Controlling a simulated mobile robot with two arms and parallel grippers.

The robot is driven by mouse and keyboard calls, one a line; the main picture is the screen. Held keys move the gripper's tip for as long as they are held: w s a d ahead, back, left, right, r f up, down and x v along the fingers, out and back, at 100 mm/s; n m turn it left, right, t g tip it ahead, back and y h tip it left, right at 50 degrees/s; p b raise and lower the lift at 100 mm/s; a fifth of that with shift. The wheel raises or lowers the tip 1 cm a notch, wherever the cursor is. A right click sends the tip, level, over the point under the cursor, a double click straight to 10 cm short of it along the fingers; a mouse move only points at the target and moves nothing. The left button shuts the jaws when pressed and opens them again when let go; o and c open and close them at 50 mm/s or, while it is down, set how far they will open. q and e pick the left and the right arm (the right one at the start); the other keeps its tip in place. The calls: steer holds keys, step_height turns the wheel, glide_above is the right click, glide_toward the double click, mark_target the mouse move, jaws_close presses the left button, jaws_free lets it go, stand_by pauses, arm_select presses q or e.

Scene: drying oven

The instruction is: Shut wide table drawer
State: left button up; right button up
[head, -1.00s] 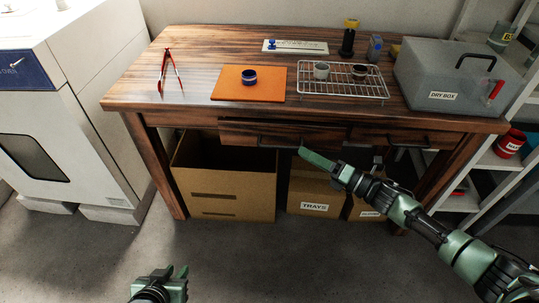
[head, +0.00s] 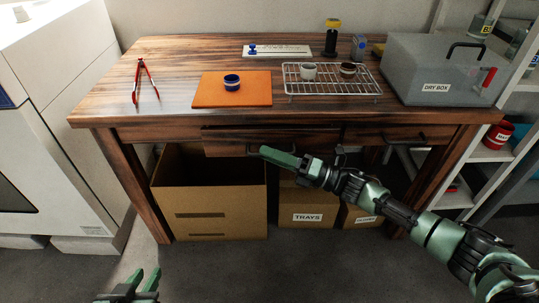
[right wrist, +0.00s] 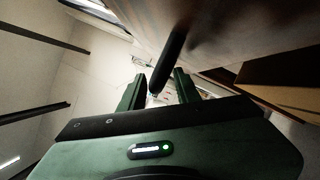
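The wide table drawer (head: 225,142) is under the left and middle of the wooden tabletop. Its front stands slightly forward of the table frame, so it looks a little open. Its dark bar handle (head: 253,150) is mostly hidden behind my right gripper (head: 285,160), which lies in front of the drawer. In the right wrist view the fingers (right wrist: 155,92) are apart, and the dark handle bar (right wrist: 177,55) shows between and beyond their tips; contact cannot be told. My left gripper (head: 143,281) is low at the left, open and empty, away from the table.
A narrower drawer (head: 370,136) with its own handle is to the right. An open cardboard box (head: 208,210) and a TRAYS box (head: 305,215) stand below. The tabletop holds an orange mat (head: 210,92), a wire rack (head: 335,87) and a dry box (head: 425,70).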

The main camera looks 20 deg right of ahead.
steer(key=shift+w+a, duration=0.1)
steer(key=shift+a, duration=0.05)
jaws_close()
stand_by(1.4)
